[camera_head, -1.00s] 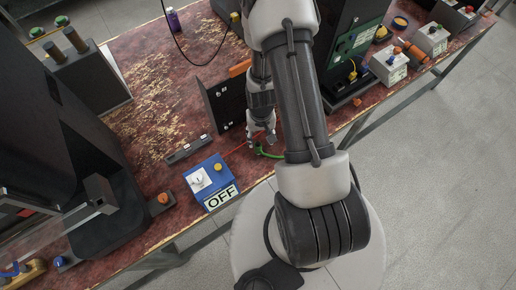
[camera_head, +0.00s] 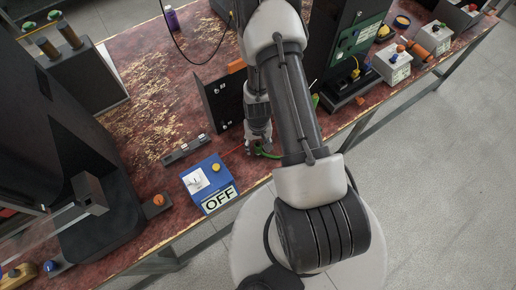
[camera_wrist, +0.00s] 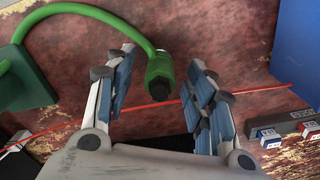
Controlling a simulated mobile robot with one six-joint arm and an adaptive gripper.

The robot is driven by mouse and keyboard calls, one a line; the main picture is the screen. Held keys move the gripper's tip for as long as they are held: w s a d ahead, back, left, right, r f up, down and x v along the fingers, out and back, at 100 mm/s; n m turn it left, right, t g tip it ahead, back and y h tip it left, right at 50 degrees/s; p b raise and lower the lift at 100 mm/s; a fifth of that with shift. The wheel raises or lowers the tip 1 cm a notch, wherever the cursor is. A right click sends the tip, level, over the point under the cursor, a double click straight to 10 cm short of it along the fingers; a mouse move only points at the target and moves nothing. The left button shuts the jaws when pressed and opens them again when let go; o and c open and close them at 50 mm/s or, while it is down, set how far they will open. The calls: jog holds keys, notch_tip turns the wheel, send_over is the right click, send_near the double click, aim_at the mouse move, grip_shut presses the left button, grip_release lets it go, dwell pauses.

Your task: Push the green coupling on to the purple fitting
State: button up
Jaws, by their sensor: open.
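The green coupling (camera_wrist: 159,68), a green sleeve with a dark ribbed collar and a black lower end, is on a curved green hose. In the wrist view it lies between the two spread fingers of my gripper (camera_wrist: 164,85); gaps show on both sides. In the head view my gripper (camera_head: 260,143) is low over the table's front part, beside the green hose (camera_head: 268,155). No purple shows in the wrist view.
A green block (camera_wrist: 22,78) joins the hose at left in the wrist view. A thin red line (camera_wrist: 265,92) crosses the worn table. A blue switch box (camera_head: 197,181) with an OFF sign, a grey strip (camera_head: 186,150) and an upright black panel (camera_head: 216,105) stand near my gripper.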

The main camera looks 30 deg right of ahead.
aim_at(257, 144)
notch_tip(257, 144, down, 2)
jog(key=shift+f+b, duration=0.2)
jog(key=shift+b, duration=0.5)
jog(key=shift+r, duration=0.1)
jog(key=shift+c, duration=0.4)
jog(key=c, duration=1)
jog(key=shift+r, duration=0.1)
notch_tip(257, 144, up, 20)
jog(key=p, duration=0.7)
jog(key=shift+w, duration=0.1)
